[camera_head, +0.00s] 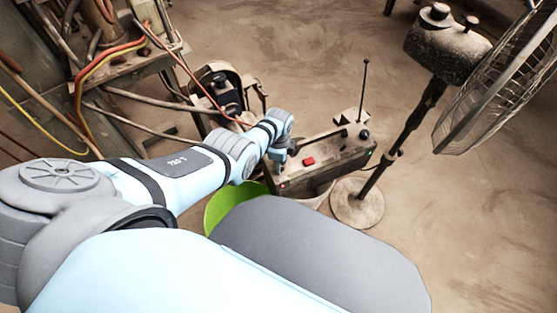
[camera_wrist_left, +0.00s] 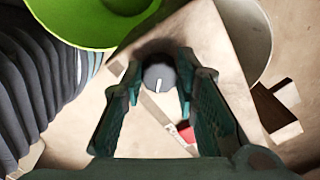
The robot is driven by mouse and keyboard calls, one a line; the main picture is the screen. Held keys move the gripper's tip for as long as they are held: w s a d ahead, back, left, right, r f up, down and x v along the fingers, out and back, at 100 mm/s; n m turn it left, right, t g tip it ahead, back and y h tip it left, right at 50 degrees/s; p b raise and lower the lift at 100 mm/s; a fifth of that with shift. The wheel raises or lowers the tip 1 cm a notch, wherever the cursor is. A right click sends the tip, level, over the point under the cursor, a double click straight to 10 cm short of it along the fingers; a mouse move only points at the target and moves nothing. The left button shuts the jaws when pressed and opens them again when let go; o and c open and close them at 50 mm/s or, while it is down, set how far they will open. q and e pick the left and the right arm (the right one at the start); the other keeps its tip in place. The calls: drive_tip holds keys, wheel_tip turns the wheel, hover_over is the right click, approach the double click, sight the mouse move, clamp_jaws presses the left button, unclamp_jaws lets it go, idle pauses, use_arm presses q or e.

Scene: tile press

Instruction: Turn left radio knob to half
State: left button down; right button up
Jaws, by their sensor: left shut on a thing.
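The radio (camera_head: 325,172) is a worn beige box with a red button (camera_head: 308,161) and an upright antenna. My left gripper (camera_head: 279,158) is at the radio's left end; there it hides the left knob in the head view. In the left wrist view the left radio knob (camera_wrist_left: 159,80) is a dark round dial with a white pointer line, near vertical. My left gripper (camera_wrist_left: 160,76) has a finger on each side of the knob and is shut on it. The red button also shows in the wrist view (camera_wrist_left: 187,134). My right gripper is not in view.
A green bowl-like container (camera_head: 221,201) stands beside the radio. A fan (camera_head: 500,80) on a round base (camera_head: 372,213) stands to the right. Cables and machinery (camera_head: 120,70) fill the upper left. The floor at the right is mostly clear.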

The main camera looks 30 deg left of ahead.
use_arm(q)
drive_tip(key=c, duration=1.2)
unclamp_jaws()
drive_tip(key=shift+c, duration=0.2)
drive_tip(key=shift+w+r, duration=0.1)
drive_tip(key=shift+r, duration=0.25)
wheel_tip(320, 180, up, 11)
drive_tip(key=shift+r, duration=0.15)
